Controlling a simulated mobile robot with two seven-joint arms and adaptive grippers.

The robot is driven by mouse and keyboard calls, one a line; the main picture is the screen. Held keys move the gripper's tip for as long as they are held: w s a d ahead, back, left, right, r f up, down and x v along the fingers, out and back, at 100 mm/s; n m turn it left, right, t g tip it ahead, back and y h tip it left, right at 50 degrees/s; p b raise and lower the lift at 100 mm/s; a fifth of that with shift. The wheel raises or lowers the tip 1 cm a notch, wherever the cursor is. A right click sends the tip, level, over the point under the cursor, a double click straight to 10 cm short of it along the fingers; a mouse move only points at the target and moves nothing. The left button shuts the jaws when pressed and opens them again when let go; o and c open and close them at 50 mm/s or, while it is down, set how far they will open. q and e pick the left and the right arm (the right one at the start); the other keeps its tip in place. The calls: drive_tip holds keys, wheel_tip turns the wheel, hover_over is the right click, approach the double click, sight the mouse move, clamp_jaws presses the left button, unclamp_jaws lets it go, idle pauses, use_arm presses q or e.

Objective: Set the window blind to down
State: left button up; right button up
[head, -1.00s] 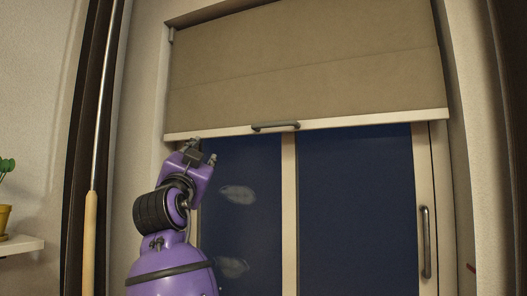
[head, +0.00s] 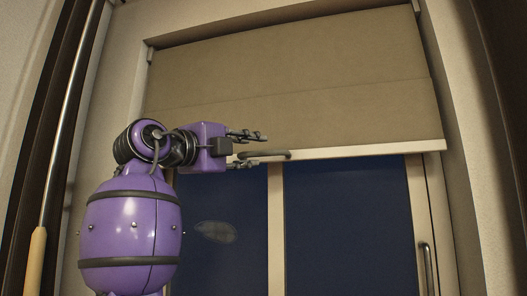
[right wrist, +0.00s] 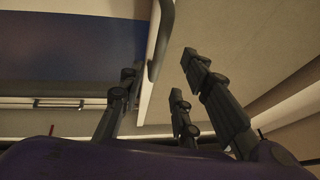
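The beige window blind (head: 330,85) covers the upper part of the window, and the dark glass below is bare. A pale bar (head: 375,150) runs along its lower edge and carries a dark grey handle (head: 280,154). My right gripper (head: 258,150) is open and points right, its fingers at the left end of the handle, one higher and one lower. In the right wrist view the handle (right wrist: 163,40) lies ahead, between the lines of the spread fingers (right wrist: 156,80). I cannot tell whether they touch it. My left gripper is out of view.
The window (head: 345,220) has a vertical handle (head: 427,268) at its right side. A thin pole with a wooden grip (head: 36,262) stands at the left. Dark uprights flank the window recess on both sides.

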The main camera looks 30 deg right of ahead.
sight(260, 154)
drive_tip(key=x, duration=0.4)
drive_tip(key=p+x, duration=0.1)
drive_tip(key=shift+w+d, duration=0.3)
drive_tip(key=shift+w, duration=0.15)
drive_tip(key=shift+d, duration=0.35)
drive_tip(key=shift+w, duration=0.1)
drive_tip(key=shift+w+f, duration=0.1)
drive_tip(key=shift+w, duration=0.05)
drive_tip(key=shift+c, duration=0.4)
clamp_jaws()
